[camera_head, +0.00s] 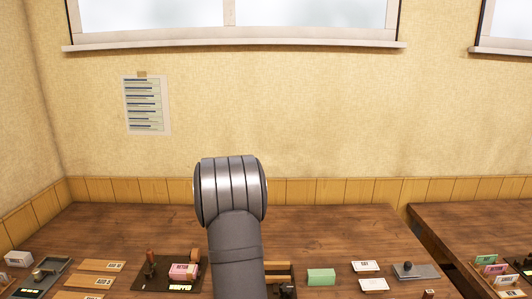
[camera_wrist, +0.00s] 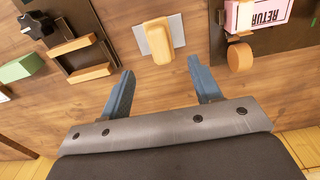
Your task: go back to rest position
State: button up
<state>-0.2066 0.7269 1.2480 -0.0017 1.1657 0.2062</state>
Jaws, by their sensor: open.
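My gripper (camera_wrist: 160,66) shows in the wrist view with its two blue fingers spread apart and nothing between them. It is above the wooden table, pointing down at it at a slant. A wooden block on a grey plate (camera_wrist: 158,42) lies just beyond the fingertips, apart from them. In the head view my arm rises in the middle of the picture, and the gripper itself is not visible there.
A pink labelled block (camera_head: 184,270) sits on a dark board, also seen at the wrist view's upper right. A dark frame with wooden bars and a green block (camera_head: 321,276) stand right of my arm. White cards (camera_head: 366,266) and a metal plate (camera_head: 415,271) lie further right.

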notch_tip(320, 180, down, 10)
jog(key=shift+f, duration=0.2)
notch_tip(320, 180, up, 4)
jog(key=shift+r, duration=0.25)
jog(key=s+d+r, duration=0.4)
jog(key=d+r, duration=0.3)
jog(key=d, duration=0.4)
jog(key=shift+n, duration=0.3)
jog(key=w+a, duration=0.1)
jog(key=a, duration=0.7)
jog(key=w+a+f, duration=0.1)
jog(key=a, duration=0.8)
jog(key=w+a, duration=0.1)
jog(key=a, duration=0.8)
jog(key=shift+a+f, duration=0.2)
jog(key=shift+f, duration=0.6)
